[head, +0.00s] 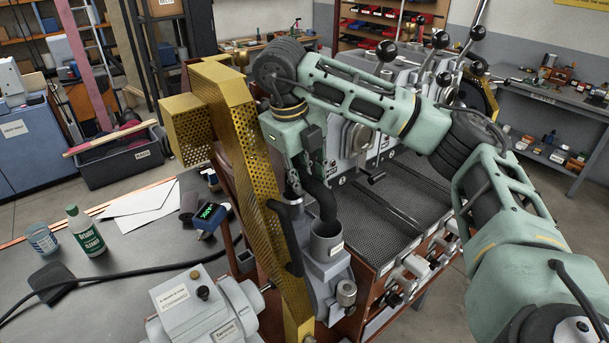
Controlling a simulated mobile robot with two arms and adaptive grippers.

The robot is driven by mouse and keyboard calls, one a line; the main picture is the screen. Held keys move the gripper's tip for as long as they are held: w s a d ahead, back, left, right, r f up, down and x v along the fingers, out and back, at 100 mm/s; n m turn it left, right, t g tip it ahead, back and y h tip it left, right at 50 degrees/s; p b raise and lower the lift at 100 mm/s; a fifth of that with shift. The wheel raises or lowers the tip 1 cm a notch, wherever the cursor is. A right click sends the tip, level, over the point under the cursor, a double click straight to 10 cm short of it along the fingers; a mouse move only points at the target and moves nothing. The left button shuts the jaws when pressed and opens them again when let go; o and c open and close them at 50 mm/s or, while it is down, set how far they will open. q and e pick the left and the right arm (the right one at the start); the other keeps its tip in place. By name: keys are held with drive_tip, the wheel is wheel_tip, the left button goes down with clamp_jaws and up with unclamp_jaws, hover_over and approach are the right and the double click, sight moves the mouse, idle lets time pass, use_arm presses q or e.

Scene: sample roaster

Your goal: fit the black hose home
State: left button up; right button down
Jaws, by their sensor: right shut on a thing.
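My right gripper (306,176) reaches in from the right and points down beside the yellow perforated guard. It is shut on the black hose (322,198), near the hose's upper part. The hose curves down from the gripper, and its lower end is at the mouth of a grey cylindrical port (328,245) with a label on its front. I cannot tell how deep the hose end sits in the port. The fingertips are partly hidden by the gripper body and the guard. My left gripper is not in view.
The yellow guard (250,150) stands close left of the gripper. A roaster with black-knobbed levers (441,40) and a dark mesh tray (405,195) lie behind and right. The grey table (150,250) holds a green-labelled bottle (86,232), a cup (41,239) and a motor unit (205,305).

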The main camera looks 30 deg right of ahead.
drive_tip(key=shift+f+b, duration=0.75)
drive_tip(key=shift+f, duration=0.25)
drive_tip(key=c, duration=1.4)
unclamp_jaws()
drive_tip(key=shift+r, duration=0.1)
drive_tip(key=shift+o, duration=0.2)
wheel_tip(320, 180, up, 10)
drive_tip(key=shift+f, duration=0.1)
